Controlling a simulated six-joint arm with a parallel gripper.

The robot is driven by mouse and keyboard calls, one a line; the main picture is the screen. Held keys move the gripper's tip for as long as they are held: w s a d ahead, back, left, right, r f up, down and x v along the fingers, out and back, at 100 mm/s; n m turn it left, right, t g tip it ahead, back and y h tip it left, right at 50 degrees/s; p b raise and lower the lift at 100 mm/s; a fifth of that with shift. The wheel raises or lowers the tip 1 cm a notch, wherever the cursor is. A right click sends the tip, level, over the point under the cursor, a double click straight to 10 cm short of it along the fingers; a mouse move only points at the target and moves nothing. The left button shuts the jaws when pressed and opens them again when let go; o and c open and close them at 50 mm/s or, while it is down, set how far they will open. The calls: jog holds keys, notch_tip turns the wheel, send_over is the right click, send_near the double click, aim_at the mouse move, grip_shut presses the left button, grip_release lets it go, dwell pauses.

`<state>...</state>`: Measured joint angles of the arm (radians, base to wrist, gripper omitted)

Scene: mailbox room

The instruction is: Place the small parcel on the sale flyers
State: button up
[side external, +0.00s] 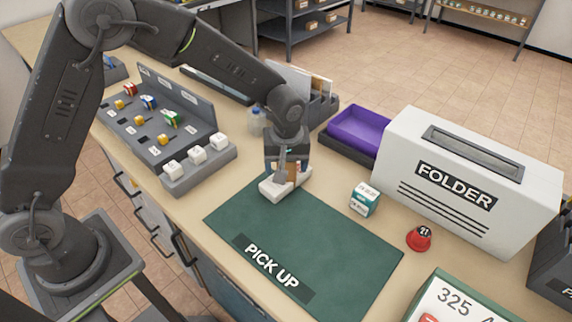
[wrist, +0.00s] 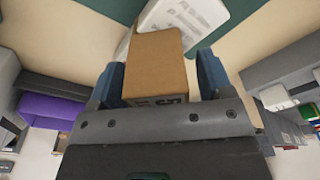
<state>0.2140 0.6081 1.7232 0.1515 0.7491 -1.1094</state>
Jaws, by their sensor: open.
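The small parcel is a brown box (wrist: 156,66) between the two blue fingers of my gripper (wrist: 160,78) in the wrist view. The fingers are open, with a narrow gap at the right finger. In the side view my gripper (side external: 287,166) points down over the far corner of the green mat, and the parcel (side external: 292,170) is partly hidden by it. The sale flyers appear to be the white printed stack (wrist: 172,22), directly beneath the parcel. In the side view the white stack (side external: 275,189) shows at the mat's corner. The parcel appears to rest on it.
The green PICK UP mat (side external: 320,250) is clear in its middle. A small white-and-green box (side external: 365,199), a red bell (side external: 419,238) and the white FOLDER machine (side external: 470,180) stand right. A purple tray (side external: 357,133) is behind. A grey sorting rack (side external: 160,125) stands left.

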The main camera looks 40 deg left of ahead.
jog(key=r, duration=0.7)
jog(key=s+d+r, duration=0.1)
jog(key=r, duration=0.2)
jog(key=shift+r, duration=0.35)
jog(key=shift+s+r, duration=0.15)
jog(key=shift+r, duration=0.45)
jog(key=s+a+r+m+t, duration=0.2)
jog(key=s+a+r+m, duration=0.2)
jog(key=s, duration=0.7)
jog(key=s+a+r+m+t+h, duration=0.1)
jog(key=s+a+r+m, duration=0.3)
jog(key=s, duration=0.8)
jog(key=shift+a+r+m+t, duration=0.15)
jog(key=shift+a+m+t, duration=0.35)
jog(key=shift+t, duration=0.3)
